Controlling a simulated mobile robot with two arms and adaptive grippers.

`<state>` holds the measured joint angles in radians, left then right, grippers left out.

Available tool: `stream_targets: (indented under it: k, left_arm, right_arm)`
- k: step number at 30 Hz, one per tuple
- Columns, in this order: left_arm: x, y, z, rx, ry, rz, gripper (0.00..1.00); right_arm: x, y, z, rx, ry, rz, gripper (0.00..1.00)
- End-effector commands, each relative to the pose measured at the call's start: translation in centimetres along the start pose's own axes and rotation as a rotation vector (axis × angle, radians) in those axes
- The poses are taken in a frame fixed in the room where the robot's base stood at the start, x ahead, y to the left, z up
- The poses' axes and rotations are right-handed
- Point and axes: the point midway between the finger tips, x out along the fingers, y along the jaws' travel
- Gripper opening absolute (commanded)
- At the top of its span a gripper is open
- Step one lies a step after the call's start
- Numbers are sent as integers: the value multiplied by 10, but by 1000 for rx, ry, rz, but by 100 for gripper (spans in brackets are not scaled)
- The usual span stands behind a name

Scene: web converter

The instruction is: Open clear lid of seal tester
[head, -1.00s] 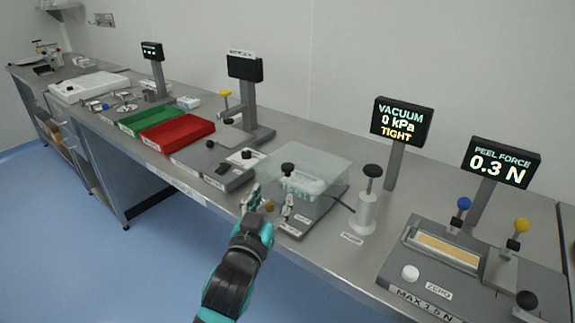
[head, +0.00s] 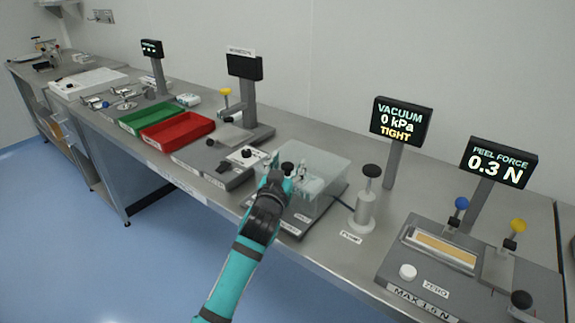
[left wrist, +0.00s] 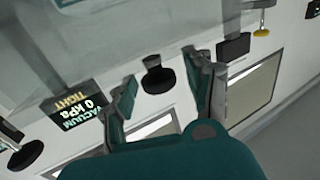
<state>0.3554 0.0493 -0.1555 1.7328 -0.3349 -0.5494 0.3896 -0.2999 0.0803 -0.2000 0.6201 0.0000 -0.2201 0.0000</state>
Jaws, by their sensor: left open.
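The seal tester's clear lid (head: 325,160) is down over the box on its grey base (head: 290,226). A black knob (head: 287,169) stands on the lid. My left gripper (head: 287,165) is open at the knob, with its fingers to either side in the head view. In the left wrist view, the black knob (left wrist: 157,78) shows between the open fingers of the gripper (left wrist: 160,70). I cannot tell whether the fingers touch it. My arm hides part of the tester's front. My right gripper is not in view.
The vacuum display (head: 401,121) reads 0 kPa, TIGHT. A pump (head: 366,208) with a black knob stands right of the tester. The peel tester (head: 400,248) is further right. Red (head: 178,132) and green (head: 148,117) trays lie to the left.

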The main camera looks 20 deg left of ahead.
Motion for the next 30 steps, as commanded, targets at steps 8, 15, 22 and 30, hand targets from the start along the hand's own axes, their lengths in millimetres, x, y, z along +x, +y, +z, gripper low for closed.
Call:
stream_targets:
  k: [8,15,22,30]
  left_arm:
    - [0,0,0,0,0,0,30]
    - [0,0,0,0,-1,0,0]
    - [0,0,0,0,-1,-1,0]
    - [4,0,-7,8,-21,-1,0]
  right_arm:
    - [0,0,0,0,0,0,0]
    - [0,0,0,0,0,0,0]
    - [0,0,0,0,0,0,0]
    - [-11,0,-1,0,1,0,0]
